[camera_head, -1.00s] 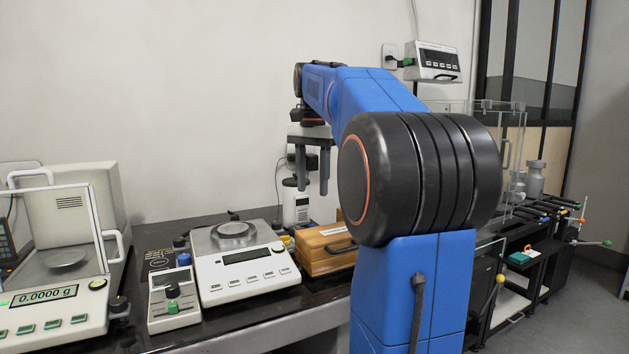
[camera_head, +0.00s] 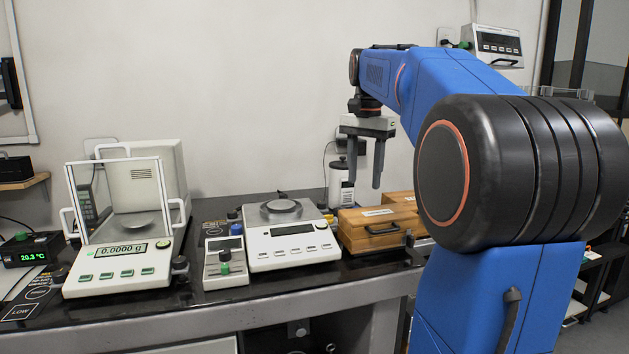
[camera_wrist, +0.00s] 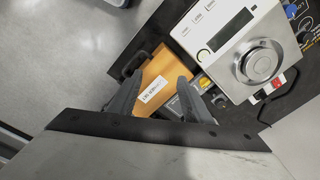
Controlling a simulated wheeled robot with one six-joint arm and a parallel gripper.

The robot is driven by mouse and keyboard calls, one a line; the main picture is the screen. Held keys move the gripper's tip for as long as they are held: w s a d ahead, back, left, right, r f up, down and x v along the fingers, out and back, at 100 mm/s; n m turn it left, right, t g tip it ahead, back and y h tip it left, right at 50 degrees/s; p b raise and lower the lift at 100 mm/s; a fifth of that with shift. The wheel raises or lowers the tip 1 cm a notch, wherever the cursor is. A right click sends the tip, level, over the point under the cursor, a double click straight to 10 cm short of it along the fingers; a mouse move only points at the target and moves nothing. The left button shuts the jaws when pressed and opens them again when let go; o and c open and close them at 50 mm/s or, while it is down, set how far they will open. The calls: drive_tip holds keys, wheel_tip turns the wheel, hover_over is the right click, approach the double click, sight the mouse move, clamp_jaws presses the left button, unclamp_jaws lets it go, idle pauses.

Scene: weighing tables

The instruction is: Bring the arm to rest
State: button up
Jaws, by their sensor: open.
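My gripper (camera_head: 363,162) hangs from my blue arm with its fingers pointing down. It is open and nothing shows between the fingers. In the head view it hangs in front of the wall, above the wooden box (camera_head: 372,232) at the right of the table. In the wrist view (camera_wrist: 152,105) the two dark fingers stand apart, with the labelled wooden box (camera_wrist: 160,85) below them. My arm's large black joint hides the right part of the scene.
The dark tabletop (camera_head: 190,294) holds a glass-shielded balance (camera_head: 125,262), a small grey device (camera_head: 226,263), and a white top-pan scale (camera_head: 292,240). A wall display (camera_head: 498,46) hangs at the upper right. A temperature readout (camera_head: 32,250) stands at the left.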

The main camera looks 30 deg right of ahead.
drive_tip(key=s+a+f+n+t, duration=0.2)
drive_tip(key=s+a+f+n, duration=0.5)
drive_tip(key=s+a+f, duration=0.3)
drive_tip(key=s+a+f+n+t, duration=0.2)
drive_tip(key=s+a+f+n, duration=0.5)
drive_tip(key=f, duration=1.1)
drive_tip(key=s+a, duration=0.3)
drive_tip(key=a, duration=0.2)
drive_tip(key=shift+s+a+f, duration=0.15)
drive_tip(key=shift+s+a, duration=0.05)
